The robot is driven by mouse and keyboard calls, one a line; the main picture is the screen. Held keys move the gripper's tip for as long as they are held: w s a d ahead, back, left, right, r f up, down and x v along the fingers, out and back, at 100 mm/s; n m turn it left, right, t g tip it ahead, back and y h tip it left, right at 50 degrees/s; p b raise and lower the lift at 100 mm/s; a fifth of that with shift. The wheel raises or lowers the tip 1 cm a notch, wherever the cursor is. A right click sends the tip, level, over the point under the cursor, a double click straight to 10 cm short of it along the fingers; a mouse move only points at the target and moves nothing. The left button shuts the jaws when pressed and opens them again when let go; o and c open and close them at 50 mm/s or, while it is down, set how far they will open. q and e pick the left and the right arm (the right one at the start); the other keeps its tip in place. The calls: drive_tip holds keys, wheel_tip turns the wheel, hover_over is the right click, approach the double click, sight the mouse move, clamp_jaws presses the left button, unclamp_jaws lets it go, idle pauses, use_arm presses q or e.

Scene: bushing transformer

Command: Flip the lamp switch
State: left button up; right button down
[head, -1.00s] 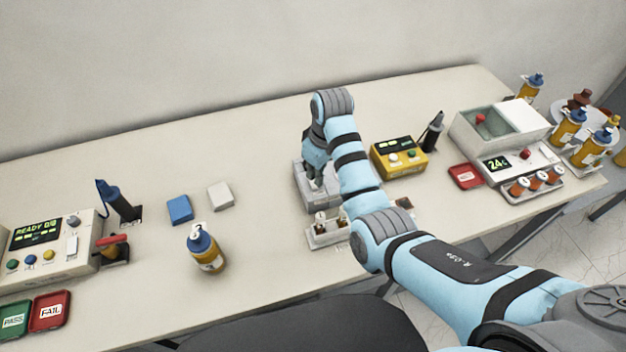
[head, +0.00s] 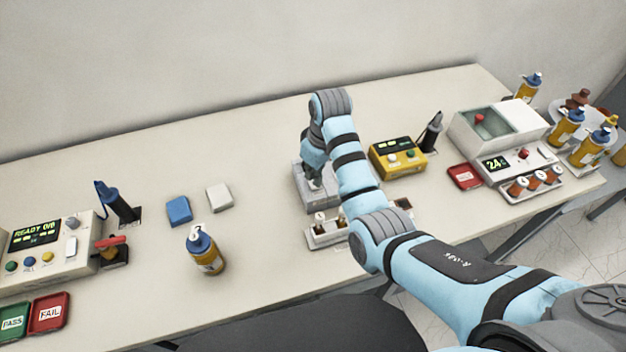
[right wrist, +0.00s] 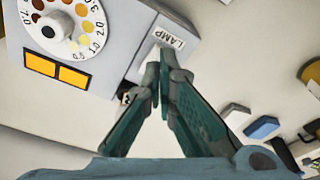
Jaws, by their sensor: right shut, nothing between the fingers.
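The grey lamp box (head: 305,190) stands in the middle of the table, partly hidden behind my right arm. In the right wrist view the box (right wrist: 110,25) shows a round numbered dial (right wrist: 65,28), two orange windows (right wrist: 56,68) and a white LAMP label (right wrist: 168,38). My right gripper (right wrist: 158,68) is shut and empty, its fingertips just below the LAMP label in that view. The fingers cover part of the area there, and I cannot make out the switch or whether they touch it. In the head view the right gripper (head: 316,183) points down at the box. My left gripper is not in view.
A white rack (head: 325,237) stands in front of the box, and a yellow meter (head: 398,158) to its right. A blue block (head: 179,210), a white block (head: 219,197) and a blue-capped bottle (head: 205,251) are to the left. The table behind the box is clear.

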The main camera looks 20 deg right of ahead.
drive_tip(key=shift+f+b, duration=0.35)
drive_tip(key=shift+f, duration=0.75)
idle(0.6)
wheel_tip(320, 180, up, 6)
drive_tip(key=shift+r+p, duration=0.1)
drive_tip(key=shift+p, duration=0.5)
drive_tip(key=shift+r, duration=0.45)
drive_tip(key=shift+s+f, duration=0.1)
